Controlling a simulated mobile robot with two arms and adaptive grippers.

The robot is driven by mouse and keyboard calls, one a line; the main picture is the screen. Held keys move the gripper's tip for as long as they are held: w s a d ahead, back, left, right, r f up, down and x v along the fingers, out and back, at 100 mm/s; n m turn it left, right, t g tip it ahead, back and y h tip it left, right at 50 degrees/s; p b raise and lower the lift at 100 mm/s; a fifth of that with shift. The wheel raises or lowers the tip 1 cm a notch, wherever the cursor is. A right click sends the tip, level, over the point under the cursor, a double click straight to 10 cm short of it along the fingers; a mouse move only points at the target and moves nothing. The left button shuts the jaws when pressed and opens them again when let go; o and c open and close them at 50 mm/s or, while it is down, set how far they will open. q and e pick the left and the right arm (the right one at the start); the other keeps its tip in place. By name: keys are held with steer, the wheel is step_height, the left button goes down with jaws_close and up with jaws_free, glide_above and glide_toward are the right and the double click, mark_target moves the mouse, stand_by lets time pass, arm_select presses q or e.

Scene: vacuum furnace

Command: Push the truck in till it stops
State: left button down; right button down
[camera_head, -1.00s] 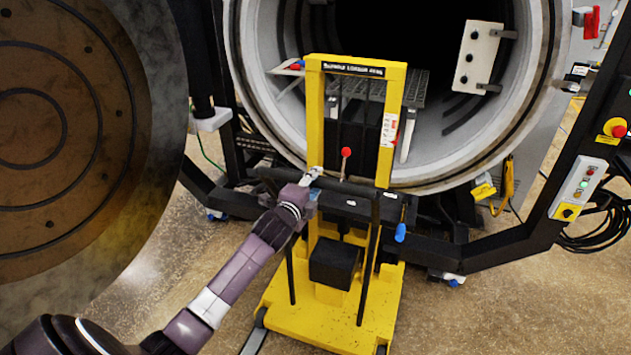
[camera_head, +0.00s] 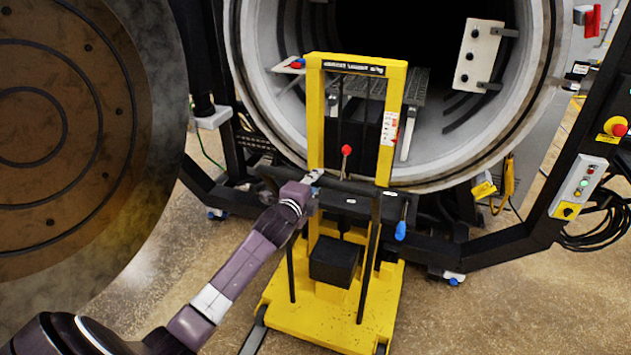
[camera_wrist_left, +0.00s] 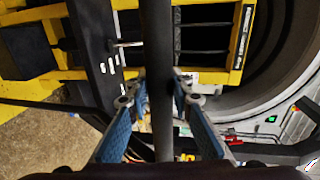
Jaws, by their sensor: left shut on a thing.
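The yellow truck (camera_head: 397,120) stands upright on the floor in front of the round furnace opening (camera_head: 545,90), its mast before the lower rim. A dark push bar (camera_head: 352,185) crosses the near side of the truck. My left gripper (camera_head: 313,178) is at the left part of this bar. In the left wrist view, its blue-padded fingers (camera_wrist_left: 158,95) are closed around the bar (camera_wrist_left: 158,45). The truck's yellow frame also shows there (camera_wrist_left: 242,38). The mast hides part of the opening, and the truck's far end is hidden. My right gripper is not in view.
The big round furnace door (camera_head: 75,130) stands open at the left. Dark frame beams flank the truck, and a control box (camera_head: 578,188) is at the right. A red-knobbed lever (camera_head: 346,151) and a blue-handled one (camera_head: 401,231) are on the truck. Floor is clear at lower right.

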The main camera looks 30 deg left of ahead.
arm_select(q)
steer(key=w, duration=0.2)
steer(key=shift+w+a+r, duration=0.1)
steer(key=shift+w+a, duration=0.3)
steer(key=c, duration=1.8)
jaws_free()
steer(key=shift+c, duration=0.2)
steer(key=shift+o, duration=0.8)
steer(key=shift+s, duration=0.15)
steer(key=v, duration=1.2)
